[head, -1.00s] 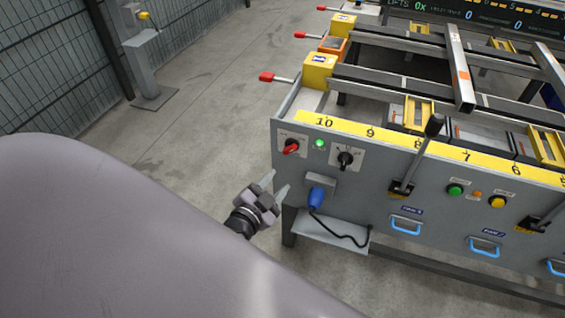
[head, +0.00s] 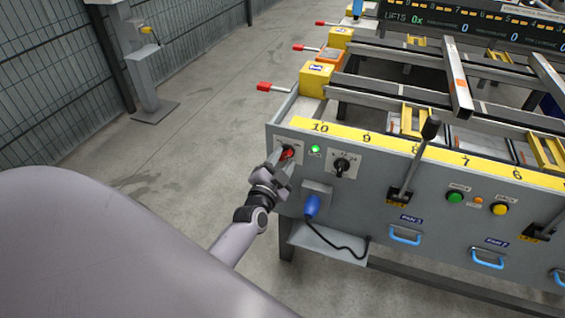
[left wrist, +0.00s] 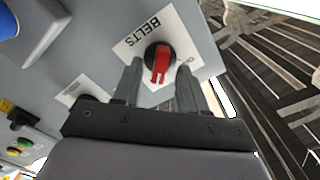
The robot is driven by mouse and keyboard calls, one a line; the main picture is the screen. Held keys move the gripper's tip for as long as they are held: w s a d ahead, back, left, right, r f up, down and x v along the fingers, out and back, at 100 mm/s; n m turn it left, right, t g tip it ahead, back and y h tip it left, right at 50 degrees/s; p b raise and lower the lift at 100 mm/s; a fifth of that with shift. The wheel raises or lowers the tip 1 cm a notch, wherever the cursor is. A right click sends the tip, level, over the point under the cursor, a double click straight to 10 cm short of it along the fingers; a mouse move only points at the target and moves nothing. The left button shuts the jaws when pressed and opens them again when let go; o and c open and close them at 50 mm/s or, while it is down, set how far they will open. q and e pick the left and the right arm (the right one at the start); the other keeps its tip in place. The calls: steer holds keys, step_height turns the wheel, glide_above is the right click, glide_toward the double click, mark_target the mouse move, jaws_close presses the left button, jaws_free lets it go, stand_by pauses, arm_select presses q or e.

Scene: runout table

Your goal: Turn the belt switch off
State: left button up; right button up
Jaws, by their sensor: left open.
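The belt switch (head: 287,153) is a red rotary knob on a white plate at the left end of the grey front panel. In the left wrist view the red knob (left wrist: 160,62) sits on a black round base, beside the label "BELTS". My left gripper (head: 280,160) is open in front of the switch. In the left wrist view its two fingers (left wrist: 158,80) lie either side of the lower part of the knob; I cannot tell whether they touch it. A green lamp (head: 315,149) is lit to the right of the switch. My right gripper is not in view.
A black selector knob (head: 342,165) is right of the lamp. A blue plug (head: 312,206) with a black cable sits below it. A black-handled lever (head: 412,160) stands farther right. Red-tipped handles (head: 275,87) stick out at the table's left end.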

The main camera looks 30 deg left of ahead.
arm_select(q)
steer(key=shift+w, duration=0.15)
jaws_close()
